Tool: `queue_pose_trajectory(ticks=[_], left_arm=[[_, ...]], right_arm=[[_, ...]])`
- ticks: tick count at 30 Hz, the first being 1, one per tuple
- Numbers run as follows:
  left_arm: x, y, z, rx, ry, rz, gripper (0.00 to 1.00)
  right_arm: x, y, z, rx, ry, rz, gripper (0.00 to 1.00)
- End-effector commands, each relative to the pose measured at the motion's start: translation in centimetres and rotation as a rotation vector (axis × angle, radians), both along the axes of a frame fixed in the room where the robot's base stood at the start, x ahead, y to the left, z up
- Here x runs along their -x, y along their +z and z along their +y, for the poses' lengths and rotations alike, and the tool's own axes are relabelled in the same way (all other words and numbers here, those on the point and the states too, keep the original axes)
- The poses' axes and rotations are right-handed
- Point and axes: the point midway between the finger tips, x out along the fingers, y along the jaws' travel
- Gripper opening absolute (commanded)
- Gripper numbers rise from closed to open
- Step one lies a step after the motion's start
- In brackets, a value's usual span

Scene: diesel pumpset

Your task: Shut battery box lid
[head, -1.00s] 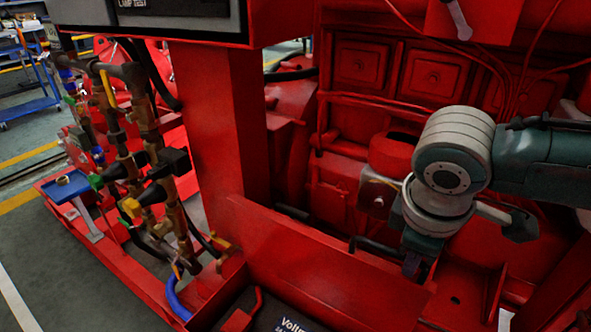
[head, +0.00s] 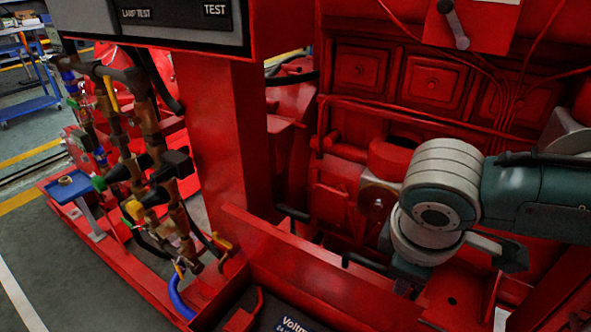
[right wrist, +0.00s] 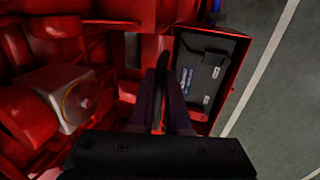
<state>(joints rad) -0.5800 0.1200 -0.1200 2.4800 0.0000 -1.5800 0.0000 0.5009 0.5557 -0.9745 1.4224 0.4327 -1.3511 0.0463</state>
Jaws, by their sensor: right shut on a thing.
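The battery box (right wrist: 228,97) is open in the right wrist view, with a dark battery (right wrist: 203,75) inside. In the head view the battery (head: 292,322) shows at the bottom edge, with white lettering. The red lid (head: 310,272) stands raised behind the box opening, its inner face towards me. A black handle (head: 364,261) is on its far side. My right gripper (head: 404,278) is behind the lid at its right end, its fingertips hidden there. In the right wrist view my right gripper (right wrist: 161,85) is shut on a dark handle bar. My left gripper is not in view.
A red post (head: 222,140) rises behind the lid under a control panel (head: 165,22). The red engine (head: 385,90) stands close behind my right arm. Pipes and valves (head: 145,160) are on the left.

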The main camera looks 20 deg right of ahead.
Motion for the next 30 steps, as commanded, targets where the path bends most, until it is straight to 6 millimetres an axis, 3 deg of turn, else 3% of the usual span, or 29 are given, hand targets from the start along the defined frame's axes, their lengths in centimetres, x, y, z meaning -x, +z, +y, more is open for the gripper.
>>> queue_pose_trajectory(ticks=[30], left_arm=[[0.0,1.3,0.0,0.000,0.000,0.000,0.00]], right_arm=[[1.6,-0.5,1.7,0.002,-0.001,0.002,0.00]])
